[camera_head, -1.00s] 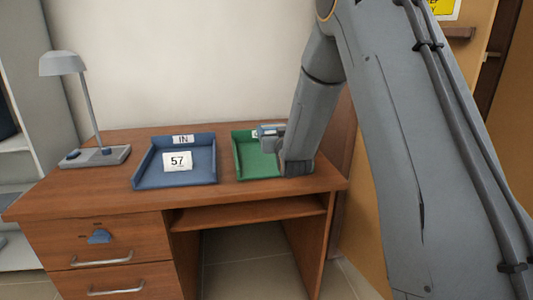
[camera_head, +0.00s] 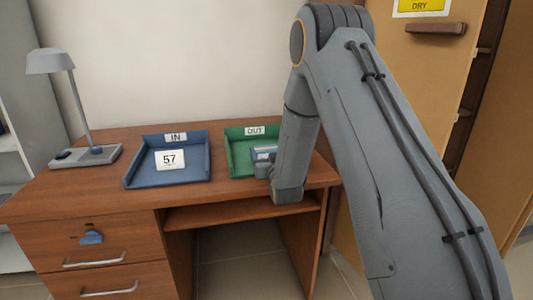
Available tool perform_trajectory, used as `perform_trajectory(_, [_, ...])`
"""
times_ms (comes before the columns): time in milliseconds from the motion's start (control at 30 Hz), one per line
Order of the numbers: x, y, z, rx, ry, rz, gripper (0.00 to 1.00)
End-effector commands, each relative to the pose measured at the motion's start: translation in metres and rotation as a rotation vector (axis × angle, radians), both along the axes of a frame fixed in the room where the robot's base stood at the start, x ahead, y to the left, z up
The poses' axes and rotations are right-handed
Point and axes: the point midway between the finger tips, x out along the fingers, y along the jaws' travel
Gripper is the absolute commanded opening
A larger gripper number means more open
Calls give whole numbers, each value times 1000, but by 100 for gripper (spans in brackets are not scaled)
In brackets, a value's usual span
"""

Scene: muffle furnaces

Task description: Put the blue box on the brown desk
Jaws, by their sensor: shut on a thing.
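The brown desk (camera_head: 90,190) fills the left and middle of the view. A small blue box (camera_head: 264,153) with a pale band shows just above my gripper (camera_head: 263,167). My gripper is shut on the blue box at the front right of the green OUT tray (camera_head: 240,167). My wrist hides part of the box and the tray's right side. I cannot tell whether the box touches the tray or the desk.
A blue IN tray (camera_head: 135,176) holds a card marked 57 (camera_head: 170,160). A grey lamp (camera_head: 78,105) stands at the desk's left. A brown cabinet (camera_head: 420,70) rises at right. Bare desk top lies in front of the trays.

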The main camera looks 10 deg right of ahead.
Motion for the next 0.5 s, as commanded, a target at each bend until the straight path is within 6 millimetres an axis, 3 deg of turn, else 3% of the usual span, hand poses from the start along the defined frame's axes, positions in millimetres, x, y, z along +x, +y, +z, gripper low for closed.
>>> perform_trajectory(167, [0,0,-3,0,0,0,44])
perform_trajectory(200, [0,0,-4,0,1,0,72])
perform_trajectory(300, [0,0,-3,0,1,0,89])
perform_trajectory(500, [0,0,-3,0,1,0,89])
